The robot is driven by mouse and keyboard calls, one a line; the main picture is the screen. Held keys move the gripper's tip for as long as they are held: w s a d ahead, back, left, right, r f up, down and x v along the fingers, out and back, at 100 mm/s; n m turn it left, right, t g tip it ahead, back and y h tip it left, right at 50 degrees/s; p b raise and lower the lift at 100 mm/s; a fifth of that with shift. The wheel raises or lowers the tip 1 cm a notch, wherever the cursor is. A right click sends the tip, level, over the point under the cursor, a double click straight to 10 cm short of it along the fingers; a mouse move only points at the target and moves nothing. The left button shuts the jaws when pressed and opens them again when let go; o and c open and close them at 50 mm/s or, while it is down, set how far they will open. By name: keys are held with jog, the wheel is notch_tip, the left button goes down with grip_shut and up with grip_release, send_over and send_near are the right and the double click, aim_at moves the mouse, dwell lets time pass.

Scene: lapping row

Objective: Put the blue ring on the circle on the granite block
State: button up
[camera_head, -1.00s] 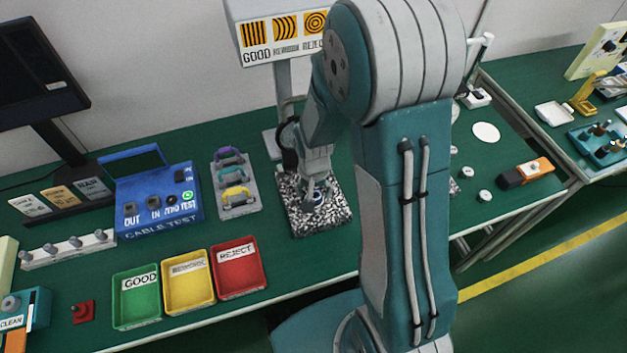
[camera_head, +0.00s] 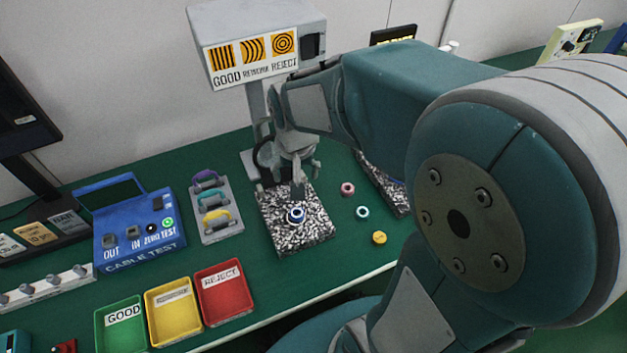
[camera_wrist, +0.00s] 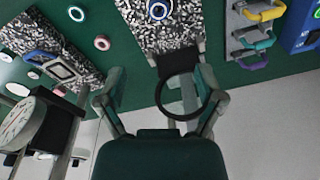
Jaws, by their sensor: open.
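The blue ring (camera_head: 296,215) lies on the speckled granite block (camera_head: 290,246), near the middle of its top. It also shows in the wrist view (camera_wrist: 158,10), with a white disc and a dark centre inside it. Whether it is exactly centred on the circle I cannot tell, since the ring covers most of that mark. My gripper (camera_head: 300,172) is above and behind the ring, apart from it. In the wrist view my gripper (camera_wrist: 160,85) has its fingers spread wide with nothing between them.
A pink ring (camera_head: 347,189), a pale teal ring (camera_head: 362,212) and a yellow piece (camera_head: 379,238) lie right of the block. A second speckled block (camera_head: 388,187) stands farther right. A stand with a sign (camera_head: 252,62) rises behind. Trays, including the red one (camera_head: 224,294), lie front left.

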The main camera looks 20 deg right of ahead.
jog(key=s+r+n+t, duration=0.3)
jog(key=s+r+t, duration=0.1)
jog(key=s+r, duration=0.6)
jog(key=shift+s+r, duration=0.4)
jog(key=shift+s, duration=0.55)
dwell(0.8)
